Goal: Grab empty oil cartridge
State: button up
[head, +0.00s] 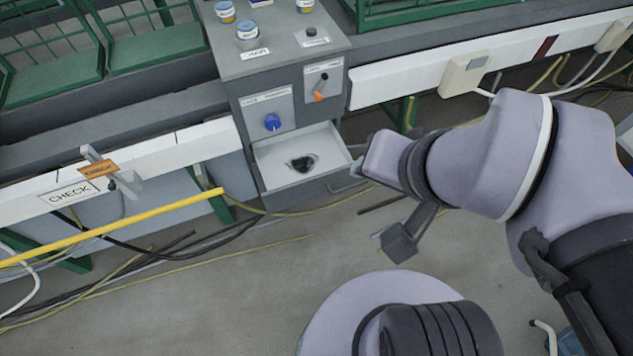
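A small dark object (302,163) lies in a hole or recess in the floor of the pulled-out drawer (275,150) of a grey cabinet. It may be the oil cartridge, but it is too small to tell, and I cannot see whether it is empty. My gripper (364,203) is to the right of the drawer, beside its front right corner. Its dark fingers look spread apart with nothing visible between them. It is not touching the dark object.
The grey cabinet (237,98) has a blue knob (272,122) and an orange handle (318,96) on its front. A yellow bar (120,226) crosses at left.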

aim_at(247, 30)
jog(key=i+j, duration=0.2)
jog(key=j, duration=0.15)
jog(key=i+j, duration=0.45)
jog(key=j, duration=0.25)
jog(key=i+j+z, duration=0.1)
jog(key=i+j, duration=0.35)
jog(key=j, duration=0.3)
jog(key=i+j, duration=0.2)
jog(key=j, duration=0.15)
